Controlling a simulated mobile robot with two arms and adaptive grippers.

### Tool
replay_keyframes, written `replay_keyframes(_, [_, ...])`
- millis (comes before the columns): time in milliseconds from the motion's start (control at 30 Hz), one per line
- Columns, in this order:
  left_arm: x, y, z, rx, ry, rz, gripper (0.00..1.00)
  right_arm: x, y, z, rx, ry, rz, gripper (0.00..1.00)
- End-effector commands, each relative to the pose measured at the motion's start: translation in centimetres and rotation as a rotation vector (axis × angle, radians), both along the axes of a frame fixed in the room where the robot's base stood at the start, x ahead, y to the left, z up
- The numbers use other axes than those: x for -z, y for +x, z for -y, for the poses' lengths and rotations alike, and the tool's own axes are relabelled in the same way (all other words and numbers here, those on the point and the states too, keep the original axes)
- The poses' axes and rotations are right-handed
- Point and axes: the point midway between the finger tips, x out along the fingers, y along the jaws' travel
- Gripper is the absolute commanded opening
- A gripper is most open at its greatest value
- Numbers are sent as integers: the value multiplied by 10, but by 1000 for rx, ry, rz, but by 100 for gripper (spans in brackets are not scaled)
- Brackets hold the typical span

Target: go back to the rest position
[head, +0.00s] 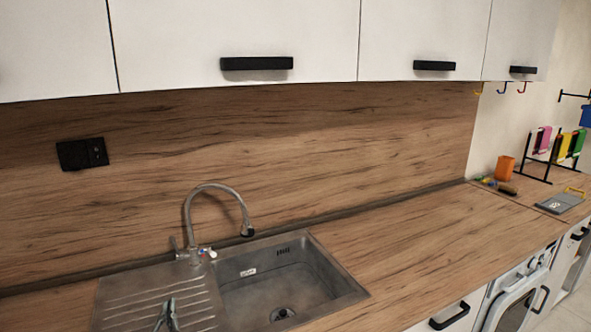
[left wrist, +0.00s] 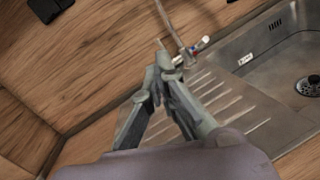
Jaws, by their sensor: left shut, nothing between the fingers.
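My left gripper (head: 170,304) shows at the bottom edge of the head view, over the ribbed drainboard (head: 125,292) of the metal sink. In the left wrist view the same gripper (left wrist: 160,52) has its fingertips together with nothing between them. It points toward the base of the curved faucet (head: 218,188), which also shows in the wrist view (left wrist: 172,28). My right gripper is in neither view.
The sink basin (head: 335,288) is empty. The wooden counter (head: 420,235) to its right is clear. An orange cup (head: 505,168), a rack with colourful items and a grey board (head: 560,204) stand at the far right. White cabinets (head: 235,25) hang above; a black socket (head: 82,154) is on the splashback.

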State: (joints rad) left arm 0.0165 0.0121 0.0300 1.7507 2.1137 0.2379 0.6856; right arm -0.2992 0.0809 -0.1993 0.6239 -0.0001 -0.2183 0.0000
Motion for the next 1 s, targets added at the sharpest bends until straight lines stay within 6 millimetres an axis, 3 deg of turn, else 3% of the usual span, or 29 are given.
replay_keyframes(267, [-34,-24,51,161,395,86,0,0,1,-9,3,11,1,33])
replay_keyframes(467, [-40,-64,119,367,864,148,0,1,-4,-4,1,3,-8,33])
replay_keyframes(567, [-21,-100,164,533,1204,164,0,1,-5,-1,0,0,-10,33])
replay_keyframes(700, [35,-162,202,818,1698,134,0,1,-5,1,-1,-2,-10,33])
replay_keyframes(833, [87,-216,195,1076,2055,46,0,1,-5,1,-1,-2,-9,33])
replay_keyframes(1000, [124,-265,163,1331,2316,-91,0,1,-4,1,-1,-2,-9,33])
